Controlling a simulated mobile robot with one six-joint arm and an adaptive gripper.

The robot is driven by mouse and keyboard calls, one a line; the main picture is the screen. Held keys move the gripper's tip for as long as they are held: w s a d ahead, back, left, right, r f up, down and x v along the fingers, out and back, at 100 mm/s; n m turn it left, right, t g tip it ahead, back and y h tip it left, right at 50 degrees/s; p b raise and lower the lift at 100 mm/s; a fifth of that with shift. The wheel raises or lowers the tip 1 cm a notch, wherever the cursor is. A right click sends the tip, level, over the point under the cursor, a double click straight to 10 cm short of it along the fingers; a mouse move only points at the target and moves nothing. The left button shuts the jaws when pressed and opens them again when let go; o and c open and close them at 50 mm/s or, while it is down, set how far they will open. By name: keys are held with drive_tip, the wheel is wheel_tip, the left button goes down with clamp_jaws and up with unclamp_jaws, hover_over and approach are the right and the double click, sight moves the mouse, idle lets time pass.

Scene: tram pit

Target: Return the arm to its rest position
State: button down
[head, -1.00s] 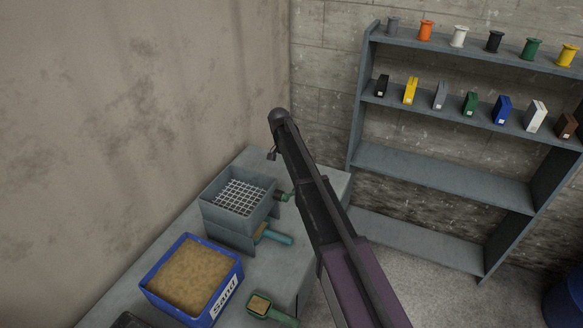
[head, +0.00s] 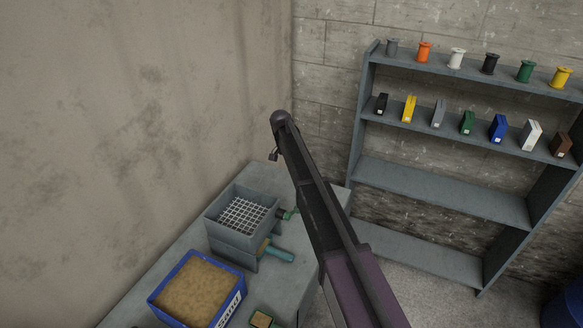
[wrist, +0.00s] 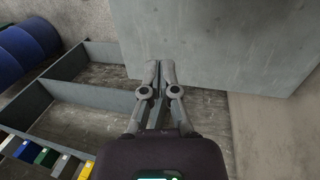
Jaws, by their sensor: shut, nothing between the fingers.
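My arm reaches up and away across the head view, over the right edge of the grey bench (head: 185,255). My gripper (wrist: 160,64) shows in the wrist view with its two fingers together and nothing between them. In the head view the gripper is mostly hidden behind the arm; only a small part shows by the arm's far end. The gripper looks apart from the things on the bench.
A grey shelf (head: 440,185) with spools and binders stands at right. A blue barrel (wrist: 25,52) shows in the wrist view.

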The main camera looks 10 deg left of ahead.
idle(0.4)
drive_tip(key=s+d+f+n+b, duration=0.1)
drive_tip(key=s+d+f+b, duration=0.2)
drive_tip(key=s+d, duration=0.6)
drive_tip(key=s+d+f+n+y+b, duration=0.1)
drive_tip(key=s+d+f+b, duration=0.3)
drive_tip(key=s+d, duration=0.6)
drive_tip(key=s+d+f+n+t+y+b, duration=0.1)
drive_tip(key=s+d+f+b, duration=0.2)
drive_tip(key=s+d, duration=0.7)
drive_tip(key=s+f, duration=0.1)
drive_tip(key=s, duration=0.3)
drive_tip(key=shift+s+n+b, duration=0.3)
drive_tip(key=shift+s, duration=0.1)
